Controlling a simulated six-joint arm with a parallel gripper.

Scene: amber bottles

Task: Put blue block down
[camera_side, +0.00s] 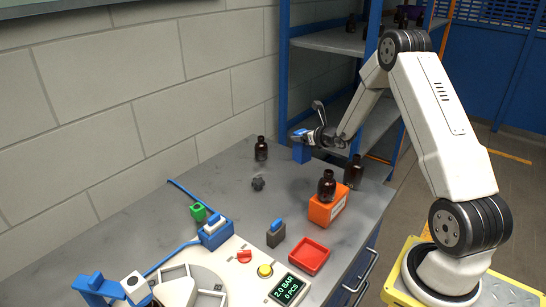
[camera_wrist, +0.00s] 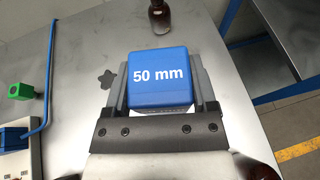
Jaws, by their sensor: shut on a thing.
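The blue block (camera_wrist: 160,84) fills the middle of the wrist view and is marked "50 mm". My gripper (camera_wrist: 161,92) is shut on it, with one grey finger along each side. In the side view, the blue block (camera_side: 302,153) hangs below my gripper (camera_side: 303,142) near the back right of the grey bench (camera_side: 225,170). The block appears to be above the bench top, but I cannot tell the exact gap.
Amber bottles stand at the back (camera_side: 261,150), on an orange box (camera_side: 327,210) and beside it (camera_side: 354,172). Bare bench surrounds the knob.

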